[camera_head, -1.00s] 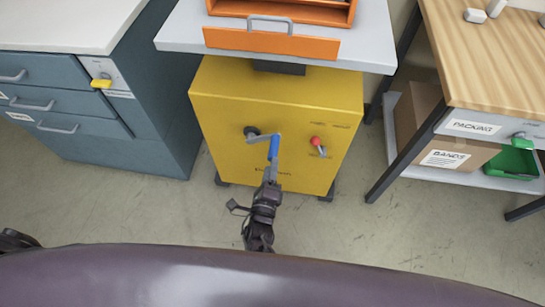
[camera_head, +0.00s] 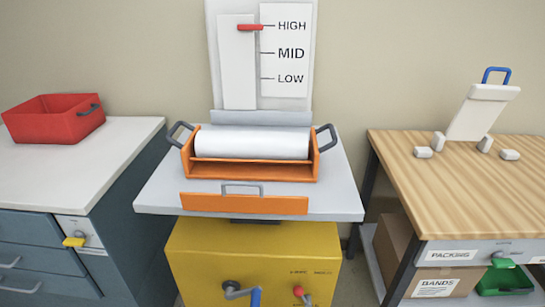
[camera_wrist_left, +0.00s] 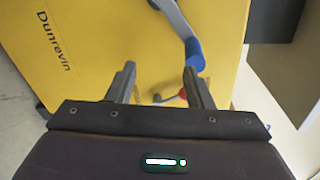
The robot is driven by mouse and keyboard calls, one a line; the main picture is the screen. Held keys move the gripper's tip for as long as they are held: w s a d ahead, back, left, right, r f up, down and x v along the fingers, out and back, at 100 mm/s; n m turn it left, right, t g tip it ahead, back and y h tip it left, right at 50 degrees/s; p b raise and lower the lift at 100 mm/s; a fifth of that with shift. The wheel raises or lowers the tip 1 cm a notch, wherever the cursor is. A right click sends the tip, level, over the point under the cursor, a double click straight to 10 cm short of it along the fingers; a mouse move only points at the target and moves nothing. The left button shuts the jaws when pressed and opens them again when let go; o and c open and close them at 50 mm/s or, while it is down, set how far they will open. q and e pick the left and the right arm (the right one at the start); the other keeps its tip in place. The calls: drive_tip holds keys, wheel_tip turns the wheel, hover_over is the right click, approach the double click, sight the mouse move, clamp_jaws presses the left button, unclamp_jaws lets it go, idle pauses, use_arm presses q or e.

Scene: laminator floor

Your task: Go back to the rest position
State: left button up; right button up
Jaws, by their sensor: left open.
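In the left wrist view my left gripper (camera_wrist_left: 158,76) is open, with nothing between its two fingers. It is in front of the yellow cabinet (camera_wrist_left: 100,40). The blue crank handle (camera_wrist_left: 194,54) is just past the tip of the right-hand finger; I cannot tell if they touch. A red knob (camera_wrist_left: 183,93) shows partly behind that finger. In the head view the crank's blue grip (camera_head: 255,297) and the red-knobbed lever (camera_head: 299,291) are at the bottom edge. Neither gripper shows in the head view, and my right gripper is in no frame.
The orange laminator (camera_head: 252,172) with a white roll (camera_head: 250,142) stands on the grey top (camera_head: 160,190). A red bin (camera_head: 54,118) is on the left counter (camera_head: 75,175).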

use_arm(q)
drive_tip(key=s+a+f+n+g+y+p, duration=0.1)
drive_tip(key=s+a+f+n+g+p, duration=0.2)
drive_tip(key=s+a+f+n+g, duration=0.5)
drive_tip(key=s+a+f+n+g+p, duration=0.3)
drive_tip(key=s+a+f+n, duration=0.2)
drive_tip(key=s+f, duration=0.6)
drive_tip(key=s+a+n+g, duration=0.1)
drive_tip(key=s+n+g, duration=0.1)
drive_tip(key=s, duration=0.4)
drive_tip(key=s+a+f+n+g+p, duration=0.1)
drive_tip(key=s+n+g, duration=0.1)
drive_tip(key=s, duration=0.5)
drive_tip(key=shift+a+f+n, duration=0.15)
drive_tip(key=shift+a+n, duration=0.1)
drive_tip(key=shift+n, duration=0.35)
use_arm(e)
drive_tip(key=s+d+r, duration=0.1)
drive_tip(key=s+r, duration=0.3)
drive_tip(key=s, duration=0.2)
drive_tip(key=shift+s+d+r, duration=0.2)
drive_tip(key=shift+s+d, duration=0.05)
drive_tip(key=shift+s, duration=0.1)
